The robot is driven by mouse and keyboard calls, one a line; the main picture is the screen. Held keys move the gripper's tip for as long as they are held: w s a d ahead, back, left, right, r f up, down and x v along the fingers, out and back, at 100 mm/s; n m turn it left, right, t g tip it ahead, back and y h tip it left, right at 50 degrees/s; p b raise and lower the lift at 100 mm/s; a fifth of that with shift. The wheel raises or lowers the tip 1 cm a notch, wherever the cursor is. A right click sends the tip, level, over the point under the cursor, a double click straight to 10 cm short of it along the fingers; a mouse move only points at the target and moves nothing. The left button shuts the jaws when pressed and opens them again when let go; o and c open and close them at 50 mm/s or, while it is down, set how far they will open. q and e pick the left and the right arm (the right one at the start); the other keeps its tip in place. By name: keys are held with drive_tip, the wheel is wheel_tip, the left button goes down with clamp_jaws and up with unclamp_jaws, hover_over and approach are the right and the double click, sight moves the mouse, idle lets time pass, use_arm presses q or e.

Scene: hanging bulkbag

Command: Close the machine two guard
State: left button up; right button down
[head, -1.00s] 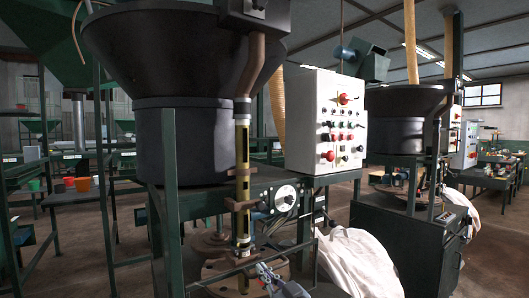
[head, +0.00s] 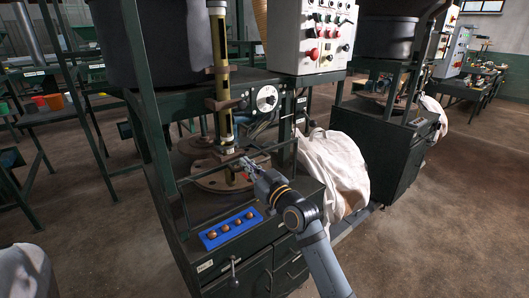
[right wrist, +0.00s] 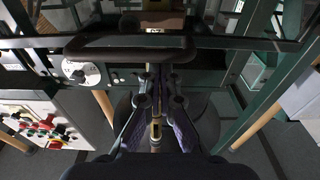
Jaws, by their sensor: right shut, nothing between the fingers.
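The near machine has a dark green frame with a round brown turntable (head: 215,182) and a yellow-banded tube (head: 218,60) above it. A thin dark guard bar (head: 200,176) crosses in front of the tube's lower end. In the right wrist view a dark rounded bar (right wrist: 105,45), seemingly part of the guard, crosses just beyond the fingers. My right gripper (head: 247,164) is shut and empty at the guard's front, close to the bar; I cannot tell whether they touch. It also shows in the right wrist view (right wrist: 157,84). My left gripper is out of view.
A blue tray (head: 231,229) with several brown round pieces lies on the machine's front ledge. A white control box (head: 313,35) hangs above. A white sack (head: 335,165) stands at the right, before a second similar machine (head: 390,140). The floor at right is clear.

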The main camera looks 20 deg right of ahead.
wheel_tip(320, 180, up, 4)
drive_tip(key=p, duration=0.2)
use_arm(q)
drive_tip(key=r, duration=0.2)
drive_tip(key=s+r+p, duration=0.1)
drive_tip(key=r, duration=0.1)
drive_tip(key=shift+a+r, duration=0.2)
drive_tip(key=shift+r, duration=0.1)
use_arm(e)
drive_tip(key=v, duration=0.9)
drive_tip(key=shift+s+f, duration=0.35)
drive_tip(key=shift+f, duration=0.05)
